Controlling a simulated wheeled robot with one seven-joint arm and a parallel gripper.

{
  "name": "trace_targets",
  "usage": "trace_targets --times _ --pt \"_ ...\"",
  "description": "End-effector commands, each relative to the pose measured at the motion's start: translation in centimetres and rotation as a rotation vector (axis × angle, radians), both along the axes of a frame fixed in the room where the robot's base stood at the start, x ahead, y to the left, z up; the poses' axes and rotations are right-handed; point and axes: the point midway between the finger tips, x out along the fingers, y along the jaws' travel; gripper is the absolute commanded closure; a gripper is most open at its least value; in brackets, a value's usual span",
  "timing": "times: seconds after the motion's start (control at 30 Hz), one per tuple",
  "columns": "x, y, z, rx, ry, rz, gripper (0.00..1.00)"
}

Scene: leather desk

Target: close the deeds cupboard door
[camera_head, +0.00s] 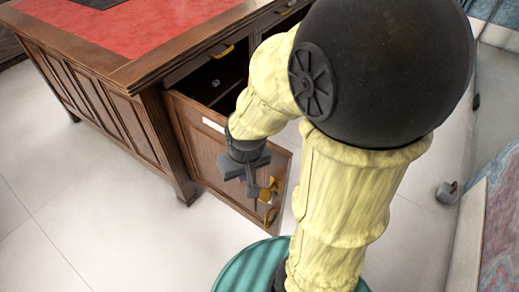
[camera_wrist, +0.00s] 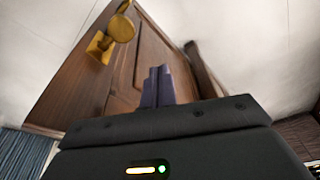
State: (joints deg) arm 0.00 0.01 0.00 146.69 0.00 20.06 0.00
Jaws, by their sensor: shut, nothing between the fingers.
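The deeds cupboard door (camera_head: 215,155) is a brown panelled wooden door with a white label near its top. It stands open, swung out from the desk, with dark space behind it. Brass fittings (camera_head: 271,214) show near its free edge, and a brass knob (camera_wrist: 122,28) shows at upper left in the wrist view. My gripper (camera_head: 252,196) is in front of the door's face, close to the brass fittings. Its fingers (camera_wrist: 157,87) are shut together and empty, pointing along the door panel. I cannot tell whether they touch the door.
The desk (camera_head: 115,100) has a red leather top (camera_head: 100,35) and a drawer with a brass handle (camera_head: 222,51) above the opening. A small object (camera_head: 215,83) shows in the dark opening. Pale floor (camera_head: 90,215) is clear left of the door.

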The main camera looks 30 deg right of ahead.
Motion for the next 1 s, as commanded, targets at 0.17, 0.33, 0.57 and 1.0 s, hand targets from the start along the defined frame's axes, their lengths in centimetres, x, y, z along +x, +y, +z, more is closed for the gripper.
trace_targets --times 0.17,0.33,0.57,1.0 --pt "0.0 0.0 6.1 0.0 -0.001 0.0 1.0" --pt "0.0 0.0 10.4 0.0 -0.001 0.0 1.0" --pt "0.0 0.0 16.3 0.0 -0.001 0.0 1.0" --pt "0.0 0.0 27.6 0.0 -0.001 0.0 1.0"
